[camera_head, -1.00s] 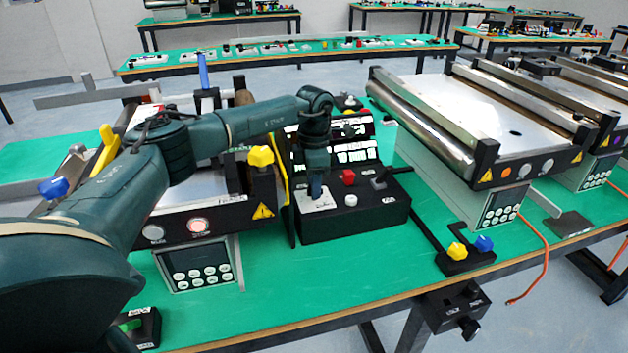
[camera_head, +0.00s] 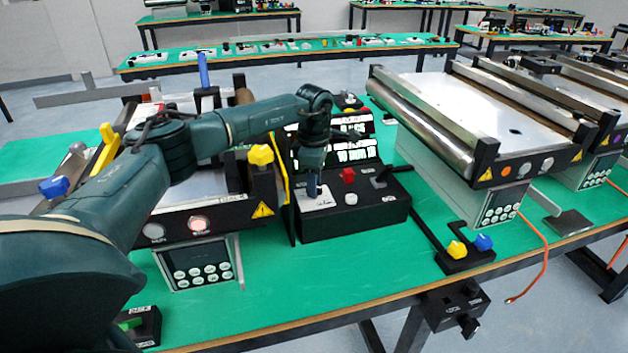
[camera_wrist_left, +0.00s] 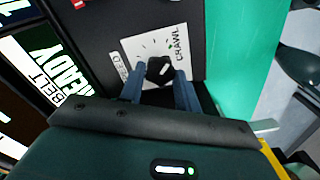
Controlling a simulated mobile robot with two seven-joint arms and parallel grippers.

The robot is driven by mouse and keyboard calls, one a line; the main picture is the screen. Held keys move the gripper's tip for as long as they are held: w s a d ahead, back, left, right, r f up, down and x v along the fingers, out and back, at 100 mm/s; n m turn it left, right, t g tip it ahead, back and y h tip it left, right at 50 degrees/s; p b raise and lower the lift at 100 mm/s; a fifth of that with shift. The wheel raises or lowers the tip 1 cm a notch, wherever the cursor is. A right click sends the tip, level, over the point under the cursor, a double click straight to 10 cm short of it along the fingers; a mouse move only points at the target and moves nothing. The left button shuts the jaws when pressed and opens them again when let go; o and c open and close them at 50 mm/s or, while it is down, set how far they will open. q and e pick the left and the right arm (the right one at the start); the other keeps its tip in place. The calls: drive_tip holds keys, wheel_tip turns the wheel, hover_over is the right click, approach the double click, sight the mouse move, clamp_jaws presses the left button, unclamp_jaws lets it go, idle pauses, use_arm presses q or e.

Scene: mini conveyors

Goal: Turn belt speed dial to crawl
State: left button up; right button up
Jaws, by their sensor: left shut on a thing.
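The belt speed dial (camera_wrist_left: 159,69) is a small black knob on a white plate (camera_wrist_left: 131,45) with tick marks and the words SPEED and CRAWL. Its pale pointer mark appears to lean toward the CRAWL side; its exact tick is hard to tell. My left gripper (camera_wrist_left: 160,80) has its two blue fingers closed on opposite sides of the dial. In the head view the left gripper (camera_head: 313,184) points down at the white plate (camera_head: 318,202) on the black control box (camera_head: 340,222), and the fingers hide the dial. My right gripper is in neither view.
A red button (camera_head: 348,175), a white button (camera_head: 351,198) and a lever (camera_head: 379,177) sit right of the plate. A lit display (camera_head: 357,151) stands behind. Conveyors flank the box, the right one (camera_head: 490,115) close by. Green table is clear in front.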

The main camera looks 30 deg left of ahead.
use_arm(q)
drive_tip(key=shift+w, duration=0.1)
drive_tip(key=o, duration=1)
drive_tip(key=shift+c, duration=0.2)
wheel_tip(320, 180, up, 13)
drive_tip(key=shift+r+b, duration=0.15)
drive_tip(key=shift+b, duration=0.25)
